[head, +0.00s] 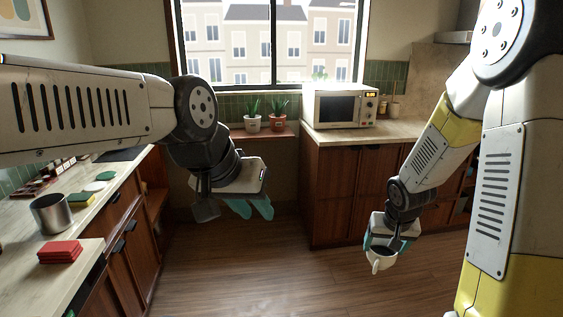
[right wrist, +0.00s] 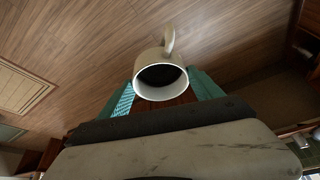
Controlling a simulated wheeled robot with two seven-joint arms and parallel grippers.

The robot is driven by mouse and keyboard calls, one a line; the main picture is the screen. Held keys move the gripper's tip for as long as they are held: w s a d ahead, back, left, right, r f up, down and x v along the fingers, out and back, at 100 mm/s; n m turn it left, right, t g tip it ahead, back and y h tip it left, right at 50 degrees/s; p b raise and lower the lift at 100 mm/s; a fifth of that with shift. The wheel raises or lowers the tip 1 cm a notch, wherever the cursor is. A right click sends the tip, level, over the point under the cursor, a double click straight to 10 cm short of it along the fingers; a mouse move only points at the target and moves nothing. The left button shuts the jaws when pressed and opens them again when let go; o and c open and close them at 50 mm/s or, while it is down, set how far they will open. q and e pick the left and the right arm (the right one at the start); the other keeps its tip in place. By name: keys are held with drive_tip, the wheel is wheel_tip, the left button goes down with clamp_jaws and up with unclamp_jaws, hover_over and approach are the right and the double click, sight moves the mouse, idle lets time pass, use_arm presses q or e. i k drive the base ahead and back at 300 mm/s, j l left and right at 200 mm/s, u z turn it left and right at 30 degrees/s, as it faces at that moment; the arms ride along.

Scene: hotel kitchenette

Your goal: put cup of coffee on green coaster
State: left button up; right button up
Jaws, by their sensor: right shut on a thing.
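A white cup (head: 381,260) with dark coffee in it is held by my right gripper (head: 383,246), over the wooden floor at the right. In the right wrist view the cup (right wrist: 160,78) sits between the teal fingers, with its dark coffee (right wrist: 160,76) visible and its handle on the far side. A round green coaster (head: 106,175) lies on the left counter, beyond a pale round one (head: 95,186). My left gripper (head: 250,208) hangs in mid-air left of centre, well away from the cup; its finger gap is unclear.
A microwave (head: 338,106) stands on the back counter. Potted plants (head: 278,122) stand below the window. The middle floor is clear.

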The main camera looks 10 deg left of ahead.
sight(104, 176)
drive_tip(key=i+u, duration=0.25)
drive_tip(key=u, duration=0.15)
drive_tip(key=i+u, duration=0.25)
drive_tip(key=u, duration=0.15)
drive_tip(key=i+l+u, duration=0.1)
drive_tip(key=u, duration=0.25)
drive_tip(key=i+l+u, duration=0.25)
drive_tip(key=u, duration=0.15)
drive_tip(key=i+l+u, duration=0.2)
drive_tip(key=i+u, duration=0.25)
drive_tip(key=i+l+u, duration=0.3)
drive_tip(key=u, duration=0.15)
drive_tip(key=i+l+u, duration=0.25)
drive_tip(key=l+u, duration=0.2)
